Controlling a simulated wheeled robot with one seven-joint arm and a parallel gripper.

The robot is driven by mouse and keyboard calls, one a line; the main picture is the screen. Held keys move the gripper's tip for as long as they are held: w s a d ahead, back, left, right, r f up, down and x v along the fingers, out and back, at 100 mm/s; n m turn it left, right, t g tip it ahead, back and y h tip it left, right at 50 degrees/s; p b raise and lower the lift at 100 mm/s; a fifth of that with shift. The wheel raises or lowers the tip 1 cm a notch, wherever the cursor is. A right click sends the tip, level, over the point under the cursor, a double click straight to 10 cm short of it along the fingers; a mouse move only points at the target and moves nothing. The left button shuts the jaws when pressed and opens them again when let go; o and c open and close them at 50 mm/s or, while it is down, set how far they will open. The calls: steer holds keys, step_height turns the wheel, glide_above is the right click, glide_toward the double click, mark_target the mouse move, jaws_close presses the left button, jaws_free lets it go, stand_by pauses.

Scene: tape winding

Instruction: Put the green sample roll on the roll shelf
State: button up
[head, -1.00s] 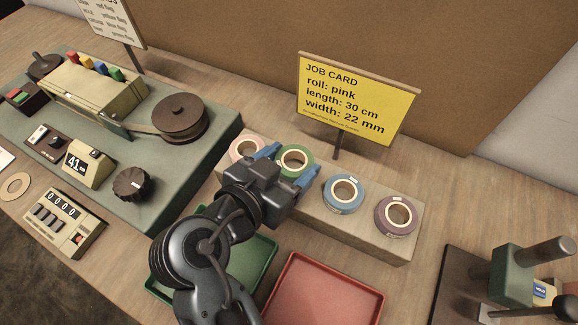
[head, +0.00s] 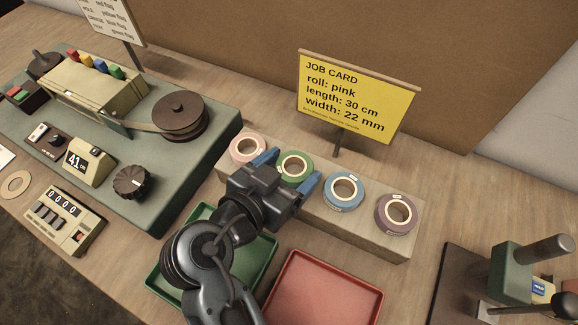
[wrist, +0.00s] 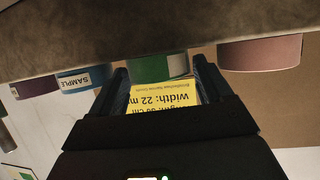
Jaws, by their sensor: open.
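The green sample roll (head: 294,169) lies flat on the roll shelf (head: 330,212), between the pink roll (head: 248,149) and the blue roll (head: 344,192). My gripper (head: 287,172) is open at the shelf's front, its blue fingers on either side of the green roll's near part. In the wrist view, which is upside down, the green roll (wrist: 160,67) shows between and beyond the fingertips (wrist: 161,75), with nothing visibly gripped. Whether a finger touches the roll cannot be told. My gripper hides part of the shelf's front.
A purple roll (head: 396,213) sits at the shelf's right end. A yellow job card (head: 357,98) stands behind the shelf. A green tray (head: 262,262) and a red tray (head: 322,291) lie in front. The green-topped machine (head: 190,160) stands to the left.

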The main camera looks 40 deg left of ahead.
steer(key=b+v, duration=0.1)
steer(key=v, duration=1.1)
steer(key=shift+r, duration=0.1)
